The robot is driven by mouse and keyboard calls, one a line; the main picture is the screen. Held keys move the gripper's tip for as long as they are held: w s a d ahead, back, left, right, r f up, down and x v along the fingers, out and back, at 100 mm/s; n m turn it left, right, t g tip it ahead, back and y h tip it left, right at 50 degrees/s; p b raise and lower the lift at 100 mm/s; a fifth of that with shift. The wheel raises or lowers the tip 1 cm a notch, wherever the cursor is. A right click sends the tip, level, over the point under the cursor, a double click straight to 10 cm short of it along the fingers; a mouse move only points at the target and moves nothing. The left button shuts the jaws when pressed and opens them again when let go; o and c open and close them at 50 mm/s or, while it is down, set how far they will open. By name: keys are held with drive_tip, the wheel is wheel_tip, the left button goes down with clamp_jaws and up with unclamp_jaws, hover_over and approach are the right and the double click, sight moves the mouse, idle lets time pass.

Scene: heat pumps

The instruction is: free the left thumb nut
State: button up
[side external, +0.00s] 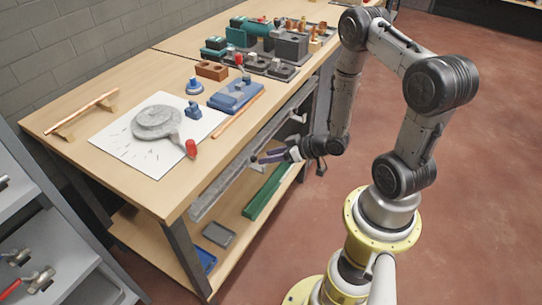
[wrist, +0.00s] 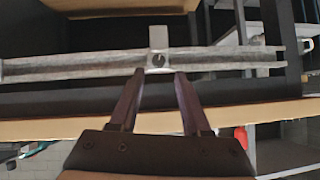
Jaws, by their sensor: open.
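A long grey metal rail (side external: 222,186) runs along the front of the workbench, below the top. In the wrist view the rail (wrist: 90,65) crosses the picture, with a pale block-like fitting (wrist: 158,42) with a dark round centre at its middle. I cannot tell whether this fitting is the left thumb nut. My gripper (side external: 257,159) is at the rail in the side view. In the wrist view my gripper (wrist: 159,74) is open, its fingertips just below the fitting, one to each side. Nothing shows between the fingers, and contact cannot be told.
The workbench top (side external: 85,110) overhangs the rail. On it lie a white sheet (side external: 130,160) with a grey spiral part, a blue block (side external: 236,95) and a copper pipe (side external: 238,115). A green channel (side external: 266,192) lies on the lower shelf. Open floor lies to the right.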

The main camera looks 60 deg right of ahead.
sight(256, 159)
drive_tip(key=shift+x, duration=2.95)
drive_tip(key=shift+d, duration=0.1)
clamp_jaws()
